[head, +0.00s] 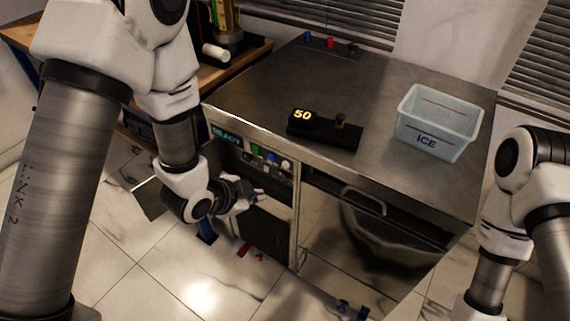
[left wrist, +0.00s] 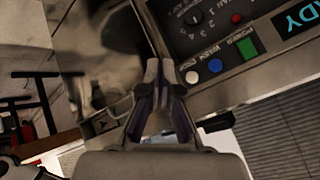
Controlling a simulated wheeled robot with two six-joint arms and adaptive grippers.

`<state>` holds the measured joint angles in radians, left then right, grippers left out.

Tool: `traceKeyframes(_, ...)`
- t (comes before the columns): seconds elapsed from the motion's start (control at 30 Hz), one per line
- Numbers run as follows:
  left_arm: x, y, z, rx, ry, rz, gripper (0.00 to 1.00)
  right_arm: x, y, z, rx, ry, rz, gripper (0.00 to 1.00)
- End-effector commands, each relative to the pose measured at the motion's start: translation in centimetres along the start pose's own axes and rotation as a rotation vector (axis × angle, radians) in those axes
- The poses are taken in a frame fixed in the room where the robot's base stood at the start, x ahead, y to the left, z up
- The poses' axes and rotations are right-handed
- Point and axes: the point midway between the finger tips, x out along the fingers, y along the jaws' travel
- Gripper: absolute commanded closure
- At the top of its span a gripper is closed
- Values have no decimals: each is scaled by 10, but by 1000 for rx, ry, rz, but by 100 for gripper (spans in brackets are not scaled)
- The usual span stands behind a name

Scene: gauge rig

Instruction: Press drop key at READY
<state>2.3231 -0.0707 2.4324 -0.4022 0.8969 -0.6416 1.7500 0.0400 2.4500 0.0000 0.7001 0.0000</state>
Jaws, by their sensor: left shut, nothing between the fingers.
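A control panel on the front of the steel counter carries a teal display reading READY (head: 227,137); it also shows upside down in the left wrist view (left wrist: 297,20). Beside it sit a green key (left wrist: 247,46), a blue key (left wrist: 215,66) and a white key (left wrist: 192,77) in a row. Their small labels are hard to read, so I cannot tell which is the drop key. My left gripper (head: 258,195) is shut and empty, below the panel in the head view. In the left wrist view its fingertips (left wrist: 163,82) are near the white key, apart from it. My right gripper is outside the frame.
On the counter (head: 260,95) stand a black unit showing 50 (head: 302,116) and a clear ICE bin (head: 438,122). A handle (head: 362,199) juts from the front, right of the panel. A red button (left wrist: 236,18) and a dial (left wrist: 193,18) share the panel.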

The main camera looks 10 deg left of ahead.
Motion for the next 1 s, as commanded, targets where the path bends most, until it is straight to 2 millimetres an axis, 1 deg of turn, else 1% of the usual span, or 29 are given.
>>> traceKeyframes(0.1, 9, -9, -9, 4, 0, 0, 100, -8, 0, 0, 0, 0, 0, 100)
traceKeyframes(0.4, 40, -31, -32, 3, 1, 0, 100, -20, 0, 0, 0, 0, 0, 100)
traceKeyframes(0.5, 48, -36, -36, 1, 0, 0, 100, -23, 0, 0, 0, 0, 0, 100)
traceKeyframes(0.7, 54, -40, -40, 0, -1, 1, 100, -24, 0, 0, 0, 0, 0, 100)
traceKeyframes(1.0, 55, -40, -40, 0, -1, 1, 100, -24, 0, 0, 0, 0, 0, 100)
